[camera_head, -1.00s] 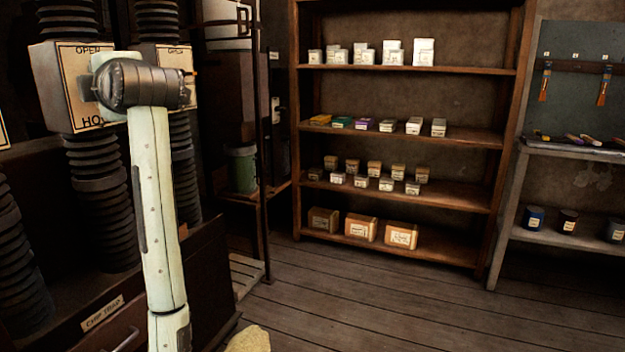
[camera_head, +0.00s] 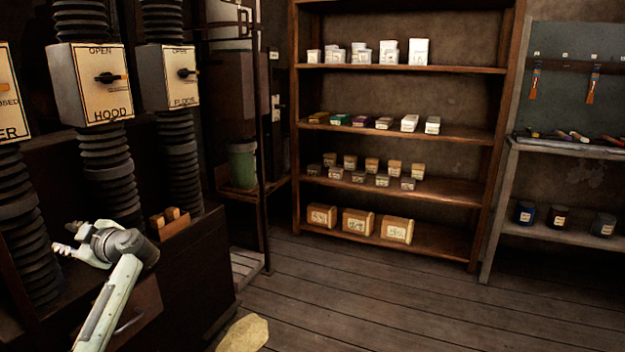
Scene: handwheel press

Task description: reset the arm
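My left arm comes up from the lower left edge. Its gripper (camera_head: 64,238) is past the dark wrist joint and points left, in front of the black ribbed ducts. Its two fingers look apart with nothing seen between them. It is below the HOOD switch box (camera_head: 96,84) and clear of it. My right gripper is not in view.
Another switch box (camera_head: 182,88) is to the right, and part of a third (camera_head: 8,95) is at the left edge. A dark cabinet (camera_head: 190,270) with a drawer stands below. A wooden shelf (camera_head: 440,255) with boxes stands behind. The plank floor (camera_head: 400,310) is mostly clear.

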